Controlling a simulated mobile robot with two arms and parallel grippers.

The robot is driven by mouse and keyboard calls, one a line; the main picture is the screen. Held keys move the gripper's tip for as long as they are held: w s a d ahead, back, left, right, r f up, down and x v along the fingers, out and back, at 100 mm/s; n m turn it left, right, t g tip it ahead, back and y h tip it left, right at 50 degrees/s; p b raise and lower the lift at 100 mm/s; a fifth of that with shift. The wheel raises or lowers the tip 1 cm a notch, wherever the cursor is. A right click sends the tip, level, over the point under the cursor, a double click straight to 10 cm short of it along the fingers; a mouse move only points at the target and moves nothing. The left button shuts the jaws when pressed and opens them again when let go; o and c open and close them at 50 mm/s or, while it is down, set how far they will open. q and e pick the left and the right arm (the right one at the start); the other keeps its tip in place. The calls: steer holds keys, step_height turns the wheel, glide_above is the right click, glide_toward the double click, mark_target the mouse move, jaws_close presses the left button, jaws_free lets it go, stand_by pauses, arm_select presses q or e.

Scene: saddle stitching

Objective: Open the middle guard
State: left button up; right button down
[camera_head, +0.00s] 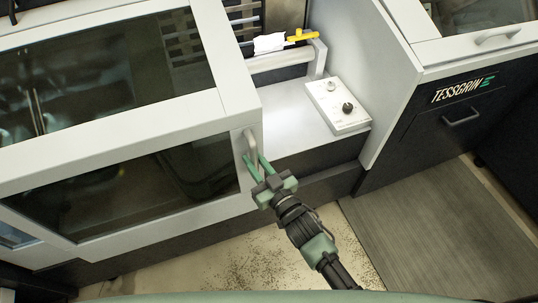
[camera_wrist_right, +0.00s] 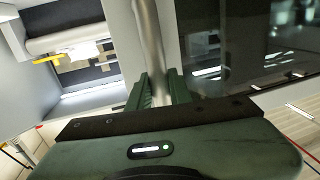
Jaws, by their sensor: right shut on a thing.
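The middle guard (camera_head: 125,110) is a white-framed cover with dark windows at the left of the head view. A metal bar handle (camera_head: 252,143) stands on its right end. My right gripper (camera_head: 258,165) is at this handle, with its green fingers on either side of the bar. In the right wrist view the handle (camera_wrist_right: 148,45) runs down between the fingertips of the gripper (camera_wrist_right: 158,88), which is shut on it. The dark guard window (camera_wrist_right: 245,40) is to the right there. My left gripper is not in view.
A white control box (camera_head: 338,105) with knobs sits on the ledge right of the guard. A yellow-handled part (camera_head: 302,36) is behind it. Another cabinet (camera_head: 460,110) with a handle stands at the right. A grey mat (camera_head: 440,225) and speckled floor lie in front.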

steer(key=shift+s+a, duration=0.15)
steer(key=shift+a, duration=0.15)
steer(key=c, duration=1.3)
jaws_free()
steer(key=b+v, duration=0.1)
steer(key=v, duration=0.7)
